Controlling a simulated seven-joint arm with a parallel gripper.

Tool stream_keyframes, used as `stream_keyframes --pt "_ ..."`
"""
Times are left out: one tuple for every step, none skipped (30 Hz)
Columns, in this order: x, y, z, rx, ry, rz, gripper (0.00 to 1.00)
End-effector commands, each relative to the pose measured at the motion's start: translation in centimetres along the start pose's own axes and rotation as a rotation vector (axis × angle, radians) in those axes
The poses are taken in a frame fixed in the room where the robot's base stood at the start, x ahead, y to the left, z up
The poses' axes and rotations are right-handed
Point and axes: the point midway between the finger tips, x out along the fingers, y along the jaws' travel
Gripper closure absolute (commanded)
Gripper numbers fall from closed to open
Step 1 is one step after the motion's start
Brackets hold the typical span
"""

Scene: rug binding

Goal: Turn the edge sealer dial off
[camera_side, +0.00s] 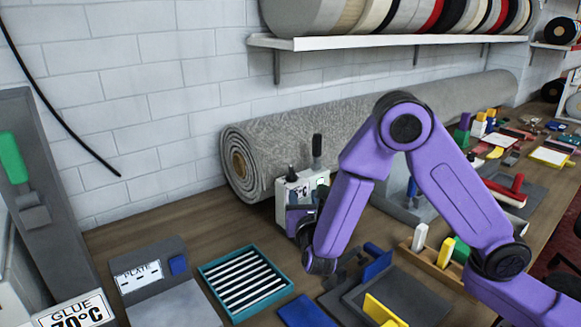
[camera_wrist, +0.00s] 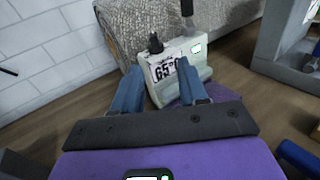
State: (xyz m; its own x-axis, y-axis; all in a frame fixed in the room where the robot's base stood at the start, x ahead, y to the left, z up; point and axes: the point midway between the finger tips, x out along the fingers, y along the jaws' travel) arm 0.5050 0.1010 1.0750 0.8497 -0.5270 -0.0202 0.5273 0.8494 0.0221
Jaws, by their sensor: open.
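The edge sealer (camera_side: 293,187) is a small pale box in front of a rolled grey rug. In the wrist view the sealer (camera_wrist: 200,73) shows a label reading about 65° and a small lit green patch. A black knob (camera_wrist: 155,43), which looks like the dial, stands on its top; the knob (camera_side: 292,174) also shows in the side view. Its pointer setting is too small to read. My gripper (camera_wrist: 158,66) is open and empty, its two blue fingers apart in front of the sealer's label face. In the side view my gripper (camera_side: 302,216) partly hides the sealer.
A dark upright handle (camera_side: 317,150) rises behind the knob. The rug roll (camera_side: 240,150) lies behind. A teal-framed striped tray (camera_side: 203,273), a plate unit (camera_side: 150,277) and a blue block (camera_side: 304,312) are nearby. Bare wooden bench shows left of the sealer.

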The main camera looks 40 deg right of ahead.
Motion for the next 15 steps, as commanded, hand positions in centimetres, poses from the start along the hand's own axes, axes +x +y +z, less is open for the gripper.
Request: stream_keyframes --pt "0.1 0.5 -0.2 -0.014 -0.011 0.017 0.57" --pt "0.1 0.7 -0.2 -0.019 -0.016 0.023 0.57" --pt "0.3 0.8 -0.2 -0.023 -0.02 0.029 0.57" --pt "0.4 0.9 -0.2 -0.024 -0.021 0.03 0.57" --pt "0.6 0.9 -0.2 -0.024 -0.022 0.031 0.57" --pt "0.9 0.9 -0.2 -0.024 -0.022 0.031 0.57" --pt "1.3 0.9 -0.2 -0.024 -0.022 0.031 0.57" --pt "1.6 0.9 -0.2 -0.023 -0.021 0.03 0.57" --pt "2.2 0.9 -0.2 -0.023 -0.021 0.028 0.57" --pt "2.7 0.9 -0.1 -0.023 -0.022 0.028 0.57" --pt "3.2 0.8 -0.1 -0.022 -0.022 0.027 0.57" --pt "4.0 0.9 -0.1 -0.021 -0.021 0.027 0.57" --pt "4.6 0.9 -0.2 -0.022 -0.02 0.026 0.57" --pt "5.1 0.9 -0.1 -0.022 -0.021 0.027 0.57" --pt "5.9 0.9 -0.1 -0.022 -0.021 0.027 0.57"
